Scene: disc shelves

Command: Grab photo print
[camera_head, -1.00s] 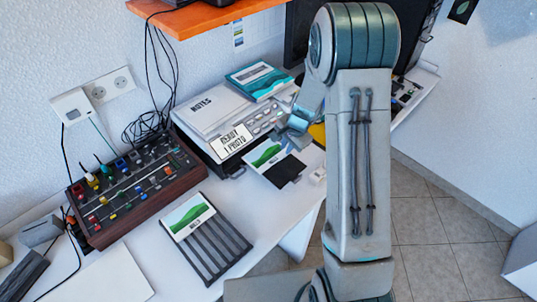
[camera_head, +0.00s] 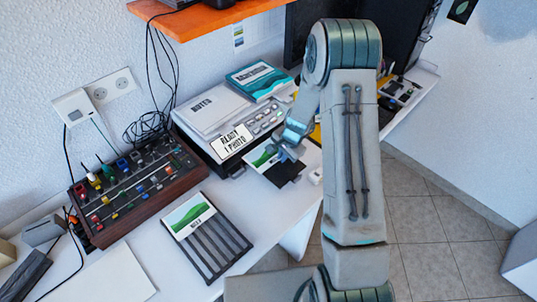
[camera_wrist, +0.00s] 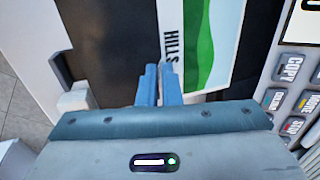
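The photo print (camera_head: 264,156) shows green hills and lies at the printer's front, partly over a black tray (camera_head: 285,173). In the wrist view the print (camera_wrist: 206,45) has a white border with the word HILLS. My gripper (camera_head: 288,146) is at the print's right side in the head view. In the wrist view its two blue fingers (camera_wrist: 158,66) are close together at the print's bordered edge and cover its near corner. I cannot tell whether they pinch the print or only stand over it.
The printer (camera_head: 240,125) has a sign reading READY 1 PHOTO and a teal book (camera_head: 259,80) on top. A dark slotted rack (camera_head: 222,250) with another green picture card (camera_head: 190,214) stands in front. A control box with knobs (camera_head: 135,190) is at left.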

